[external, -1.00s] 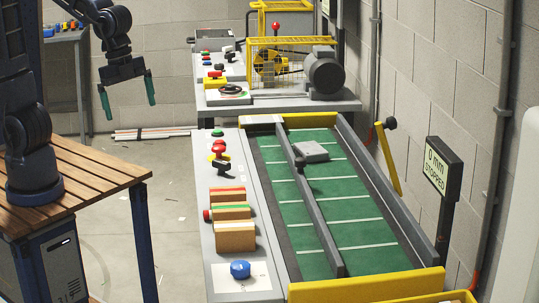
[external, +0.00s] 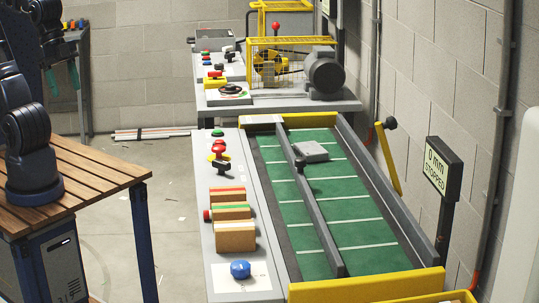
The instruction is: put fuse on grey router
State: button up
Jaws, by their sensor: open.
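My gripper (external: 62,79) is at the upper left, with its two green fingers apart and nothing between them. It hangs in the air above the floor, behind the slatted wooden table and well to the left of the belt. A flat grey box (external: 312,151), which looks like the grey router, lies on the far part of the green belt, right of the dark dividing rail. I cannot pick out a fuse in this view.
The green belt (external: 362,233) has a grey control panel on its left with buttons, wooden blocks (external: 234,237) and a blue knob (external: 240,269). A sign (external: 443,168) reads "0 mm STOPPED". Behind stands a bench with a caged fan and motor (external: 325,74). Floor between is mostly clear.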

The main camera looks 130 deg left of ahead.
jog(key=shift+w, duration=0.1)
jog(key=w+a+f+n+g, duration=0.1)
jog(key=w+a+f+n, duration=0.1)
jog(key=w+a+f, duration=0.55)
jog(key=w+a+f+n+g, duration=0.25)
jog(key=w+a, duration=0.25)
jog(key=w, duration=0.5)
jog(key=w+a+f+n, duration=0.1)
jog(key=a+f, duration=0.4)
jog(key=f, duration=0.3)
jog(key=w+a+f+n, duration=0.2)
jog(key=a+f, duration=0.3)
jog(key=f, duration=0.3)
jog(key=w+a+f+n+g, duration=0.1)
jog(key=w+a+f, duration=0.1)
jog(key=a+f, duration=0.3)
jog(key=shift+a+f+n, duration=0.15)
jog(key=shift+f, duration=0.6)
jog(key=shift+a+f+n, duration=0.1)
jog(key=shift+a+f, duration=0.05)
jog(key=shift+f, duration=0.6)
jog(key=shift+d+f, duration=0.15)
jog(key=shift+f, duration=1.15)
jog(key=shift+d+f, duration=0.15)
jog(key=shift+f, duration=1.1)
